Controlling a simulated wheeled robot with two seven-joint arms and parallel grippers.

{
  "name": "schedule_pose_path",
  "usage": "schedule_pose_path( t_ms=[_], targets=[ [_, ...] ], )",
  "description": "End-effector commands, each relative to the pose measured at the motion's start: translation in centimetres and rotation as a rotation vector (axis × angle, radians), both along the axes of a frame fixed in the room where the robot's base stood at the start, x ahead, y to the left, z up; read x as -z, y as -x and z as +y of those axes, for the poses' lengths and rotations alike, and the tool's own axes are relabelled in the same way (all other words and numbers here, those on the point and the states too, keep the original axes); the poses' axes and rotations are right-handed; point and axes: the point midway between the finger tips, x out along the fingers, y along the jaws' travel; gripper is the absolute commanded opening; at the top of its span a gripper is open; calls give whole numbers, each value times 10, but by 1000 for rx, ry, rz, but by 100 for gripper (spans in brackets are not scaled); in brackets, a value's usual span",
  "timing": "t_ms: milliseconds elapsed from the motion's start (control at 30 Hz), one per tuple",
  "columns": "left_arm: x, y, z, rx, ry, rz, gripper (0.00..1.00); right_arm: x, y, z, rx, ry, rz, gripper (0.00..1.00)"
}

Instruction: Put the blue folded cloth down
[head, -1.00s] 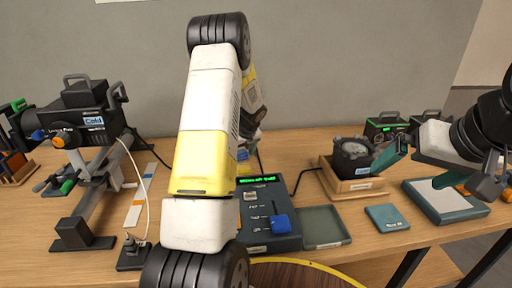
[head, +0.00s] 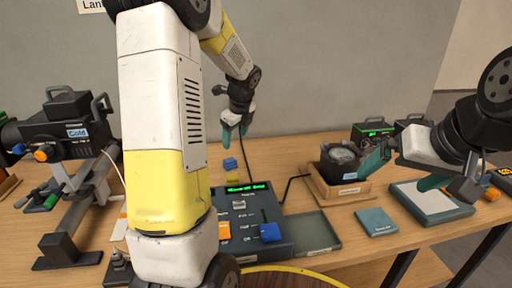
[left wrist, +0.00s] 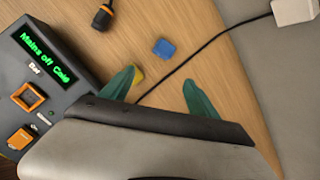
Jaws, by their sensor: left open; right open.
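A small blue thing (head: 230,164), which looks like the blue folded cloth, lies on the table behind the control desk. It also shows in the left wrist view (left wrist: 165,48), flat on the wood. My left gripper (head: 235,133) is open and empty above and behind it in the head view. In the left wrist view its green fingertips (left wrist: 166,88) are spread with nothing between them, and the blue thing is apart from both. My right gripper (head: 404,172) is open and empty at the right, between the dark round pot and the grey-topped pad.
A yellow piece (head: 232,180) lies near the blue thing. A shallow tray (head: 312,234), a teal square (head: 376,222) and the pot (head: 340,160) stand to the right. A black cable crosses the table.

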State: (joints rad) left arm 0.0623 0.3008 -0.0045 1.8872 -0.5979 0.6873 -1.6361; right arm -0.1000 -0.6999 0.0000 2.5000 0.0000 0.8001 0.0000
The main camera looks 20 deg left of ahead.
Motion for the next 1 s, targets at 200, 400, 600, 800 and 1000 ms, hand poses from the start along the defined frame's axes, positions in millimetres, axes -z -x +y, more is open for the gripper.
schedule_pose_path(
  t_ms=[200,400,600,800,1000],
  targets=[
    [-69,76,-37,-473,274,-164,70,0,0,0,0,0,0,100],
    [-104,150,-70,-909,556,-250,70,0,0,0,0,0,0,100],
    [-119,223,-102,-1322,839,-264,70,0,0,0,0,0,0,100],
    [-119,269,-124,-1613,1032,-221,70,0,0,0,0,0,0,100],
    [-116,284,-131,-1713,1092,-195,70,0,0,0,0,0,0,100]
  ],
)
